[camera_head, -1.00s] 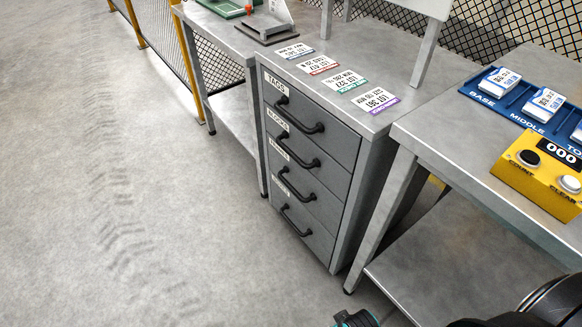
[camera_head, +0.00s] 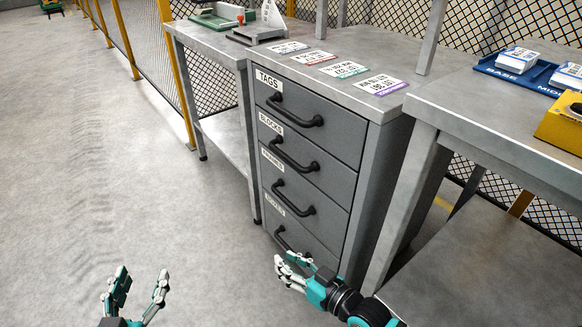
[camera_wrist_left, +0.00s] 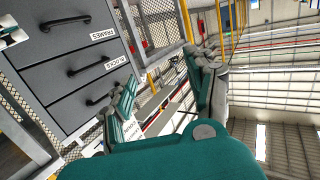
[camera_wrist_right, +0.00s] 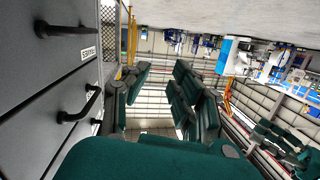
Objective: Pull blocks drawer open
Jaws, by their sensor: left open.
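The blocks drawer (camera_head: 328,178) is the second from the top in the grey cabinet and is closed, with its label at upper left. Its black bar handle (camera_head: 295,158) is free; it also shows in the left wrist view (camera_wrist_left: 88,66), upside down. My left gripper (camera_head: 137,292) is open and empty over the floor, left of and apart from the cabinet. My right gripper (camera_head: 287,268) has its fingers spread and empty in front of the lowest drawer (camera_head: 322,257), below the blocks handle. I cannot tell whether it touches that drawer's handle, which is partly hidden.
The tags drawer (camera_head: 330,125) above and the frames drawer (camera_head: 325,215) below are closed. Lot cards lie on the cabinet top. A metal table (camera_head: 480,128) with a blue tray (camera_head: 497,70) and yellow box stands right. Open floor (camera_head: 100,180) lies left.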

